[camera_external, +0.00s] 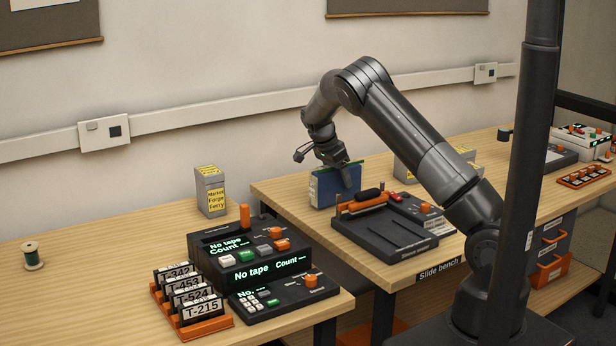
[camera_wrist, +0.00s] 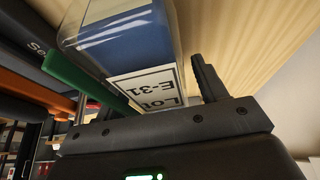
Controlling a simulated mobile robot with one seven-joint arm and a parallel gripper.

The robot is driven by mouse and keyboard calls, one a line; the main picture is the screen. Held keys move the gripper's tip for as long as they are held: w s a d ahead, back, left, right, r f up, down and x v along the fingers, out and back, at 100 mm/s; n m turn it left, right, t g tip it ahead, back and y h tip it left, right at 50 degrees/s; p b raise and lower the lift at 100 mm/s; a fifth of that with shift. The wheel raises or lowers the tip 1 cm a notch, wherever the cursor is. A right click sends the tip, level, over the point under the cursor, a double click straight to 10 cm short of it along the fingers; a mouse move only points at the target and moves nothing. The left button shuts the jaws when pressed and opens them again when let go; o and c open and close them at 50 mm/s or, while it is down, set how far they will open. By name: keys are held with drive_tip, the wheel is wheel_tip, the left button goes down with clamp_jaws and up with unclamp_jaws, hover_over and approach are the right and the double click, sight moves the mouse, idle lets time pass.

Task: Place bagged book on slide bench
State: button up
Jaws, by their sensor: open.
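The bagged book (camera_external: 323,188) is a blue block in a clear bag, standing upright on the slide bench (camera_external: 280,191) behind a black device. In the wrist view the book (camera_wrist: 125,45) shows a white label with upside-down text reading "Lot" and "E-31", and a green strip (camera_wrist: 82,82) runs along it. My gripper (camera_external: 343,172) is at the book's upper right side, with one dark finger in front of its face. In the wrist view my gripper (camera_wrist: 155,100) is open, with one finger right of the label; the other finger is not clearly seen.
A black device (camera_external: 385,235) with an orange bar and dark roller stands at the bench front. A gap separates the tables.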

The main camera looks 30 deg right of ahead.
drive_tip(key=shift+r, duration=0.1)
drive_tip(key=v, duration=1.1)
drive_tip(key=shift+a+r, duration=0.1)
drive_tip(key=shift+r, duration=0.05)
drive_tip(key=shift+s+r, duration=0.2)
drive_tip(key=shift+r, duration=0.35)
drive_tip(key=s+r+n+t+y, duration=0.1)
drive_tip(key=s+r+n, duration=0.25)
drive_tip(key=s, duration=0.35)
drive_tip(key=s+a+r+n+t+y, duration=0.1)
drive_tip(key=s+r+n+y, duration=0.1)
drive_tip(key=s+r, duration=0.45)
drive_tip(key=s+r+n+t+y, duration=0.1)
drive_tip(key=s+r+n, duration=0.2)
drive_tip(key=s, duration=0.6)
drive_tip(key=s+a+n+t, duration=0.1)
drive_tip(key=s+n, duration=0.3)
drive_tip(key=s, duration=0.6)
drive_tip(key=s+a+f+n+t, duration=0.1)
drive_tip(key=s+a+n, duration=0.3)
drive_tip(key=s, duration=0.7)
drive_tip(key=shift+f+n+t, duration=0.3)
drive_tip(key=shift+n, duration=0.45)
